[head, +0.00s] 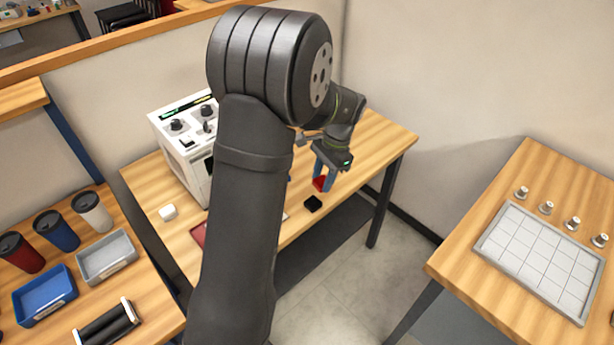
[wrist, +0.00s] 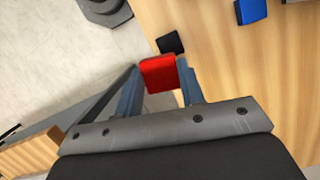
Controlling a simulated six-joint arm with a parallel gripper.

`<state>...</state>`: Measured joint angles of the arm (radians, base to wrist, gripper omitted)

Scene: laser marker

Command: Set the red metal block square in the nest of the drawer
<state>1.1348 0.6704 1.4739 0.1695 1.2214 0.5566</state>
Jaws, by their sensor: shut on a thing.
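The red metal block (wrist: 158,74) is between the two blue fingers of my gripper (wrist: 160,82) in the wrist view. My gripper is shut on it. In the head view my gripper (head: 324,178) holds the red block (head: 320,183) by the right part of the middle table, near its front edge. The gap under the block cannot be judged. A white machine (head: 184,135) stands on the same table, partly hidden by my arm. I cannot make out the drawer or its nest; my arm covers much of that area.
A black block (head: 313,203) lies near the table's front edge, close to the gripper; it also shows in the wrist view (wrist: 171,43). A blue block (wrist: 251,11) lies farther in. A white block (head: 168,212) and a partly hidden red item (head: 198,234) are left of my arm.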

